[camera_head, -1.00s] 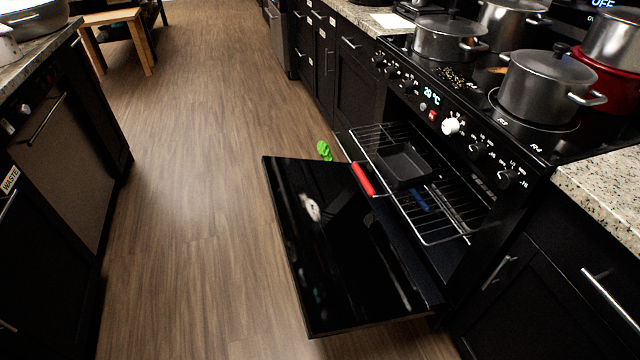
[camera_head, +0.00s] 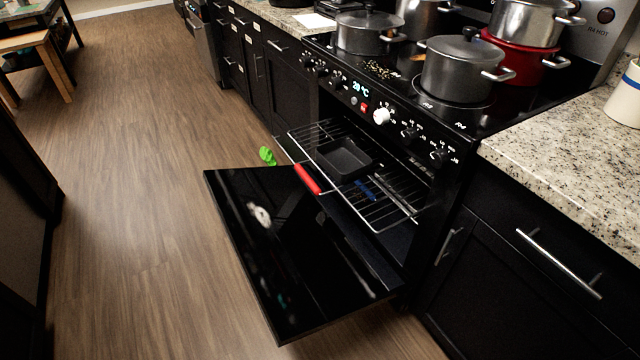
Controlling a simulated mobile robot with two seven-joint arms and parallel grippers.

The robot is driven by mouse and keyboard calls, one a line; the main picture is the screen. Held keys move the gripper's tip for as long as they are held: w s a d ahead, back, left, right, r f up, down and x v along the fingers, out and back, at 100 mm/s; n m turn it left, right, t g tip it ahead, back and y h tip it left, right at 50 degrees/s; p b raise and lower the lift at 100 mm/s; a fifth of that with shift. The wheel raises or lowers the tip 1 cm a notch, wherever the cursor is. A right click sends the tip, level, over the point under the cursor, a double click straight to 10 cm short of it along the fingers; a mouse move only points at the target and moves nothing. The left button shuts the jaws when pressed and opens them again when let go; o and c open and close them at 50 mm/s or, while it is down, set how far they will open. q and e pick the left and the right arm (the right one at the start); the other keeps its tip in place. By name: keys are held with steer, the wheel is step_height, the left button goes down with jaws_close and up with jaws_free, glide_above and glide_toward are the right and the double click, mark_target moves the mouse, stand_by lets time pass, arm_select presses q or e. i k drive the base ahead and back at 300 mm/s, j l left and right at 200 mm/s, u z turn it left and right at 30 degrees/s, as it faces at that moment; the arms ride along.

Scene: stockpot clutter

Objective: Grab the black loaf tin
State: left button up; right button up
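The black loaf tin (camera_head: 345,160) is a dark, open rectangular pan. It sits on the wire rack (camera_head: 386,217) in the open oven, toward the rack's left side. The rack is partly slid out over the lowered oven door (camera_head: 290,255). A thing with a red handle (camera_head: 307,179) lies at the rack's front edge, beside the tin. A blue item (camera_head: 366,190) lies on or below the rack, right of the tin. Neither of my grippers shows in the head view.
The oven door hangs open across the floor in front. A green object (camera_head: 267,156) lies on the floor beyond it. Pots (camera_head: 459,72) crowd the stovetop above. A granite counter (camera_head: 570,150) is at the right. The wooden floor (camera_head: 130,200) at the left is clear.

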mark_target(343, 160)
steer(key=i+l+z, duration=0.1)
steer(key=z, duration=0.25)
steer(key=i+l+z, duration=0.1)
steer(key=z, duration=0.25)
steer(key=i+z, duration=0.1)
steer(key=z, duration=0.25)
